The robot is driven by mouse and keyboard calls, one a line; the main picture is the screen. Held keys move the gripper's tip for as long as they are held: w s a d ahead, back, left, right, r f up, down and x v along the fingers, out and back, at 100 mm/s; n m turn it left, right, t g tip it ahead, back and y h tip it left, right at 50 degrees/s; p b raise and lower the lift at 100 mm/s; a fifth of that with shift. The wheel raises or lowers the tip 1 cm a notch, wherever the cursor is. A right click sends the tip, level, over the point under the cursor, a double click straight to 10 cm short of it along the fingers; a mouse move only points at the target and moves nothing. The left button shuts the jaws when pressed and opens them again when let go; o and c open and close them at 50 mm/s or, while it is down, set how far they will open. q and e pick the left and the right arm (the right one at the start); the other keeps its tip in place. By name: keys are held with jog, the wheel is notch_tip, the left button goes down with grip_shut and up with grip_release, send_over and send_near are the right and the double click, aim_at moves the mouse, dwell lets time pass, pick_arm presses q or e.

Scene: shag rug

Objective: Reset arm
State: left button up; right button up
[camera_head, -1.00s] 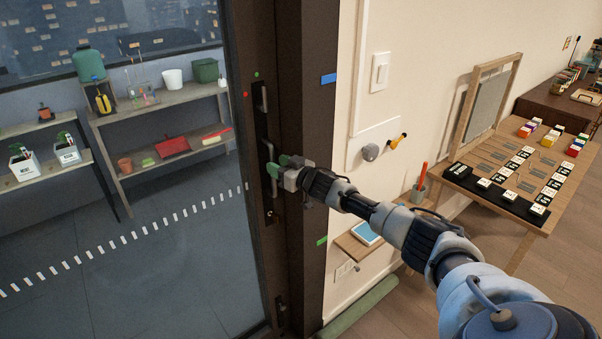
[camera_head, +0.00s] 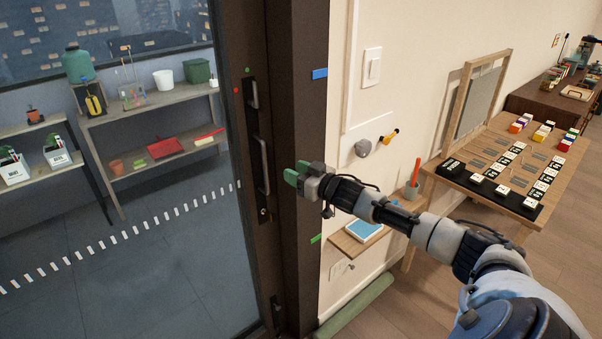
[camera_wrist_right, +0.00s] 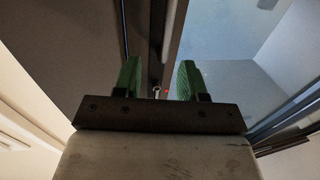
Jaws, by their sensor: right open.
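My right gripper (camera_head: 297,174) has green fingertips and is in front of the dark door frame, to the right of the long door handle (camera_head: 263,165) and apart from it. In the right wrist view its two green fingers (camera_wrist_right: 158,82) stand apart with nothing between them. A metal piece and a small red light show beyond the fingers there. My right arm reaches in from the lower right. My left gripper is in neither view.
The glass door (camera_head: 130,260) shows shelves (camera_head: 160,174) with pots and tools behind it. A small wall shelf (camera_head: 352,246) holds a blue-topped item. A wooden table (camera_head: 533,203) with tiles stands at right. A green roll (camera_head: 356,308) lies along the wall base.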

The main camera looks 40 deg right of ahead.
jog(key=s+a+f+m+g+h, duration=0.1)
jog(key=s+f+g+h, duration=0.15)
jog(key=f, duration=0.95)
jog(key=s+a+f+g+h, duration=0.1)
jog(key=s+f, duration=0.3)
jog(key=f, duration=0.8)
jog(key=s+a+f+g, duration=0.2)
jog(key=s+f, duration=0.3)
jog(key=f, duration=0.3)
jog(key=s+a+f+g, duration=0.2)
jog(key=s+f, duration=0.4)
jog(key=f, duration=0.1)
jog(key=s+a+f+g, duration=0.3)
jog(key=s+a+f, duration=0.3)
jog(key=s, duration=0.6)
jog(key=s+a+f+g, duration=0.3)
jog(key=s+a+f, duration=0.2)
jog(key=s, duration=0.7)
jog(key=s+a+f+n+g, duration=0.1)
jog(key=s+a+f+g, duration=0.2)
jog(key=s, duration=1)
jog(key=a+f, duration=0.3)
jog(key=f, duration=0.1)
jog(key=shift+a+f, duration=0.25)
jog(key=shift+a, duration=0.1)
jog(key=shift+w, duration=0.1)
jog(key=shift+c, duration=0.4)
